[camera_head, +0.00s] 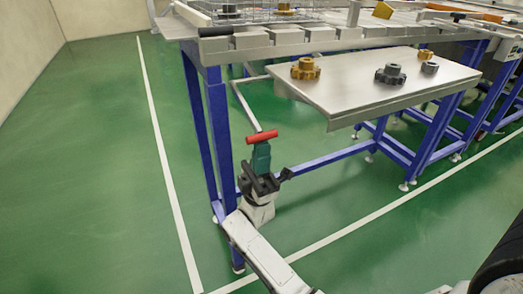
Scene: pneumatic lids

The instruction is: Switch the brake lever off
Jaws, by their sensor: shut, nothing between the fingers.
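The brake lever is a bent grey rod (246,107) with a red crosswise handle (262,137) at its near end. It sticks out from under the table, between the blue legs. My gripper (261,147) has teal fingers, which are shut with nothing held between them. The fingertips are right at the red handle, just below it in the picture. I cannot tell whether they touch it. The dark wrist part behind the fingers and my pale arm come up from the bottom of the picture. Where the rod joins the table is hidden under the shelf.
A blue-legged table (215,122) stands over the lever, with a wire basket (265,10) on top. A grey side shelf (345,92) holds a yellow gear-like part (305,69) and dark grey parts (390,74). A blue crossbar (335,156) runs low behind my gripper. Green floor at left is clear.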

